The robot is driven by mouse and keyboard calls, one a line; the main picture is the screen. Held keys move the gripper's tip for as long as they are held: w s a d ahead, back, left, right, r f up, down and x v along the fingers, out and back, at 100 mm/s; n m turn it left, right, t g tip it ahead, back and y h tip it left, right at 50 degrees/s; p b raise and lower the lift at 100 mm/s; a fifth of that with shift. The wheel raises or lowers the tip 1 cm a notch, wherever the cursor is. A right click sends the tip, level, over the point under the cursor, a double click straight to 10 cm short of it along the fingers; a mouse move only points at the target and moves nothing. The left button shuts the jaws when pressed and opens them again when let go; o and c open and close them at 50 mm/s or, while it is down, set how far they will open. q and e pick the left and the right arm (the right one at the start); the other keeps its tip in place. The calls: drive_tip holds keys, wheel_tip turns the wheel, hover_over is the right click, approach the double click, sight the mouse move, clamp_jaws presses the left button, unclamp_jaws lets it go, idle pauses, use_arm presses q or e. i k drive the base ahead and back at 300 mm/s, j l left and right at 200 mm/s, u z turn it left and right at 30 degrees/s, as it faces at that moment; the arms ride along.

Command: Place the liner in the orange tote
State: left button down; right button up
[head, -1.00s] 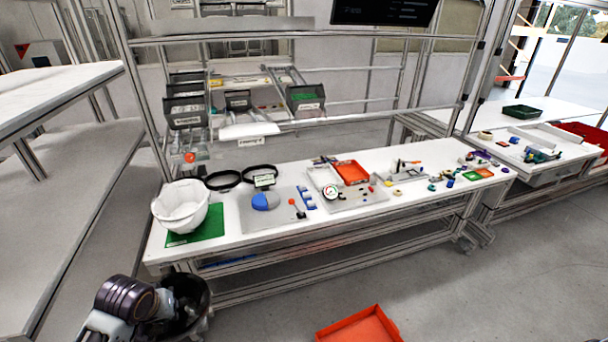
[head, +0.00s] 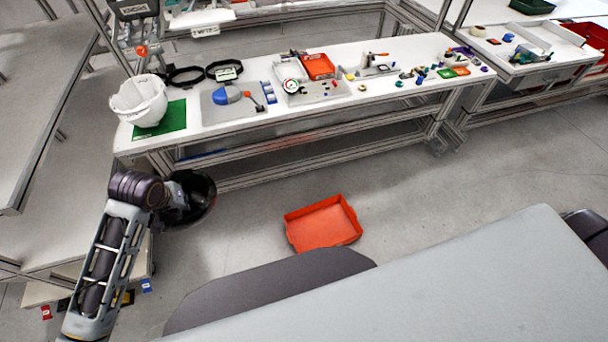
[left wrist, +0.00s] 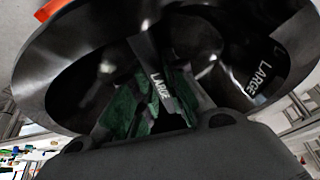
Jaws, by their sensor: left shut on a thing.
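The liner (head: 203,205) is a dark, glossy, bowl-shaped piece. My left gripper (head: 181,197) is shut on it and holds it in the air in front of the workbench. In the left wrist view the liner (left wrist: 65,70) fills most of the picture, with LARGE labels inside. The left gripper's fingers (left wrist: 155,105), with green pads, reach into it; the exact contact is hard to see. The orange tote (head: 322,243) stands on the floor, right of the liner in the head view. It looks empty. My right gripper is not in view.
Grey floor is clear around the tote. A shelf unit stands at the left.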

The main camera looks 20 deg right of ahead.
sight(318, 231)
drive_tip(key=l, duration=0.4)
drive_tip(key=k+l, duration=0.1)
drive_tip(key=l, duration=0.35)
drive_tip(key=i+l, duration=0.1)
drive_tip(key=l, duration=0.2)
drive_tip(key=i+l, duration=0.1)
drive_tip(key=l, duration=0.2)
drive_tip(key=i+l, duration=0.1)
drive_tip(key=i, duration=0.3)
